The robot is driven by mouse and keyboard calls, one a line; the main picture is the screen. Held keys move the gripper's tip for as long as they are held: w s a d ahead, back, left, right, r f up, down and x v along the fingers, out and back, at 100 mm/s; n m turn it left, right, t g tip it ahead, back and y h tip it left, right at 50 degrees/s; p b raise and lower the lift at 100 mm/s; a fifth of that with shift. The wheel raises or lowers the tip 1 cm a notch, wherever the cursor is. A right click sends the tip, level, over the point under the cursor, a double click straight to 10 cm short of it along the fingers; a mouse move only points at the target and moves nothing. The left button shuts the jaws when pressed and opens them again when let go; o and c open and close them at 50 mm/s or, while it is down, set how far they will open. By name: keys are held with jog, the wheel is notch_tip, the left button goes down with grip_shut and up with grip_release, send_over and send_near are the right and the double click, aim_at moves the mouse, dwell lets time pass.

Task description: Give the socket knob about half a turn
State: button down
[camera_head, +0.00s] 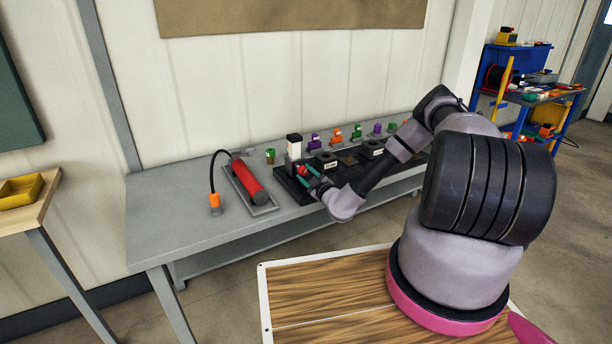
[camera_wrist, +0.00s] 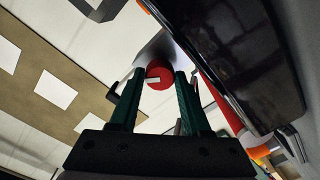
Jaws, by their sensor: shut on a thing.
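The red knob (camera_wrist: 159,83) is round and has a white bar mark on its face. It sits between the green fingertips of my gripper (camera_wrist: 159,77) in the wrist view, and the gripper is shut on it. In the head view the red knob (camera_head: 302,170) is a small spot beside my gripper (camera_head: 311,176), low on the front of a white socket post with a black top (camera_head: 294,147). The post stands at the left end of a black base (camera_head: 290,186) on the grey bench. My arm hides part of the base.
A red fire extinguisher (camera_head: 247,182) lies in a tray left of the base, with an orange-tipped hose. Several small coloured items stand along the back of the bench (camera_head: 190,225). The bench's front left is clear. A blue cart (camera_head: 520,95) stands far right.

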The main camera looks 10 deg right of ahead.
jog(key=m, duration=0.5)
jog(key=shift+f+m, duration=0.1)
jog(key=shift+m, duration=0.2)
jog(key=m, duration=0.4)
jog(key=shift+m, duration=0.3)
jog(key=shift+c, duration=1.9)
grip_release()
jog(key=v, duration=1.1)
